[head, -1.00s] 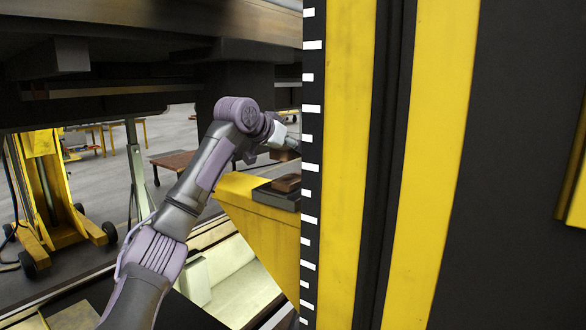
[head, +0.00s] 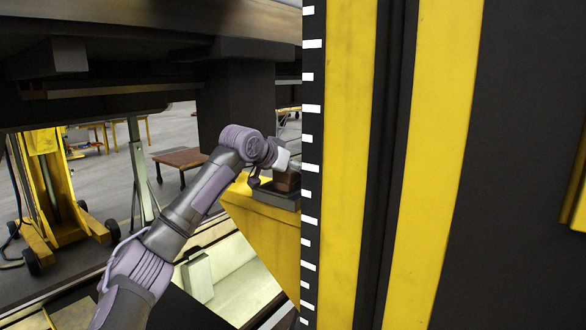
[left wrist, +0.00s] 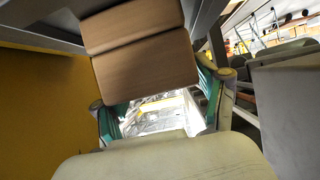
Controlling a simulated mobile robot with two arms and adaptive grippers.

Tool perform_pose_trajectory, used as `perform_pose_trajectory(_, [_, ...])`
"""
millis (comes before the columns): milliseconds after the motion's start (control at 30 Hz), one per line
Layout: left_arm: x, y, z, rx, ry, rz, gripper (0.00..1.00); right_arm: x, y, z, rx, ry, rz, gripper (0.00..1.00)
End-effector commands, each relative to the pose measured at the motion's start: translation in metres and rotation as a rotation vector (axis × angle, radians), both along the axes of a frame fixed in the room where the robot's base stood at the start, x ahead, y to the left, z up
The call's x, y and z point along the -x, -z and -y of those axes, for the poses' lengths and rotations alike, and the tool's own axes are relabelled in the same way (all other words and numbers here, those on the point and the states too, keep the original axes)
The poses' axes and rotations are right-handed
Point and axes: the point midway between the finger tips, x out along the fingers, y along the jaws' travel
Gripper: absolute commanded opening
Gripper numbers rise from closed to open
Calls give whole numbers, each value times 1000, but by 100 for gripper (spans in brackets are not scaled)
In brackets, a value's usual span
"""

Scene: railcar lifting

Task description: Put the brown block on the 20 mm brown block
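My left gripper (head: 282,170) is at the yellow bracket on the left of the striped column, its fingers partly hidden. In the left wrist view its teal-lined fingers (left wrist: 155,88) stand on either side of a brown block (left wrist: 147,70) and appear shut on it. A second brown surface, seemingly the 20 mm brown block (left wrist: 132,25), lies just beyond it. In the head view the brown block (head: 287,179) is low over the dark pad (head: 274,198); the two blocks look close together, but contact cannot be told. My right gripper is not in view.
The tall yellow and black column (head: 345,160) stands close on the right and hides part of the bracket (head: 262,230). The dark railcar underside (head: 120,60) hangs above. A yellow wheeled jack (head: 48,200) stands at far left.

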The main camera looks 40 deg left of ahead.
Motion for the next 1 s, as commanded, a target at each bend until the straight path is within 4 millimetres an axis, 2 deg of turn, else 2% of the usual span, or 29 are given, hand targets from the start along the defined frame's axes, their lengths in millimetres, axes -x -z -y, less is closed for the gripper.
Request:
perform_pose_trajectory(367, [0, -4, 0, 0, 0, 1, 82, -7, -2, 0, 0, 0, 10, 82])
perform_pose_trajectory(467, [9, -5, 0, -1, -1, 3, 82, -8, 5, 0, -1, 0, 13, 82])
perform_pose_trajectory(800, [70, -38, 7, -2, 0, 4, 82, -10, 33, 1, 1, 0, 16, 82])
perform_pose_trajectory(1000, [96, -54, 11, 0, 0, 2, 82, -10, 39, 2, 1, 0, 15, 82])
